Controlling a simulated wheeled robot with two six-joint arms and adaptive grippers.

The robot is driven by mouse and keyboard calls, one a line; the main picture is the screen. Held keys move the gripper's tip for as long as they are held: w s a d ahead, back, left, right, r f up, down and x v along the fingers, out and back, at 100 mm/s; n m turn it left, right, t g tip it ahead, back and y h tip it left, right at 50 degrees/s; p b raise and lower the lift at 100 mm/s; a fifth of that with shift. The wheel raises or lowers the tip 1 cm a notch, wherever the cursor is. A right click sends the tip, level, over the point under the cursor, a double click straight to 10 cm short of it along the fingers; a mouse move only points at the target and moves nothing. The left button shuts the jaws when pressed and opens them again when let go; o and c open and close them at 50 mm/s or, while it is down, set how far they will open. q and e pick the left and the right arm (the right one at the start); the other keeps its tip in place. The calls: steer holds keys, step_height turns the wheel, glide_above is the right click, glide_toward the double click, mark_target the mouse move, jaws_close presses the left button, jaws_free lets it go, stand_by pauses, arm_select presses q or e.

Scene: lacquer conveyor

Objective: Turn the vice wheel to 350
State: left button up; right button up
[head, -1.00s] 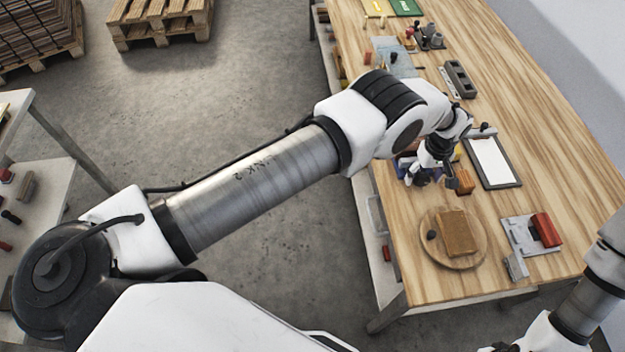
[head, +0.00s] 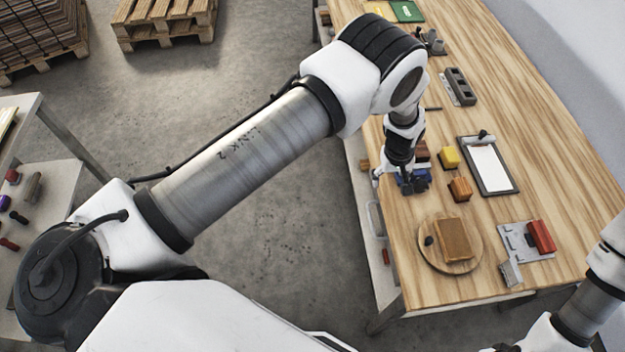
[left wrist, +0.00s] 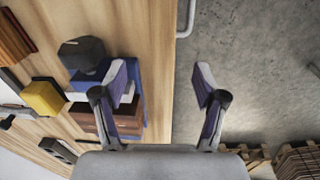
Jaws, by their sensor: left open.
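A blue body (left wrist: 88,82) with a dark rounded knob (left wrist: 82,52) stands at the table edge in the left wrist view, and I take it to be the vice. In the head view only bits of blue show around my left gripper (head: 411,186), which hides most of it. I cannot make out a wheel or a number scale. My left gripper, also in the left wrist view (left wrist: 162,82), is open. Its fingers straddle the table edge with nothing between them; one finger overlaps the blue body in the picture, and contact cannot be told. My right gripper is out of view.
A yellow block (head: 449,157), an orange-brown block (head: 460,189) and a clipboard (head: 488,165) lie close by. A round board (head: 428,258) with a brown slab and a grey plate (head: 517,243) with a red block are nearer. Floor lies beyond the edge.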

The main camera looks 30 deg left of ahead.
arm_select(q)
steer(key=s+a+f+m+b, duration=0.3)
steer(key=s+a+f+b, duration=0.7)
steer(key=s+a+f, duration=0.4)
steer(key=s+f, duration=0.2)
steer(key=s, duration=0.1)
steer(key=shift+s+y, duration=0.4)
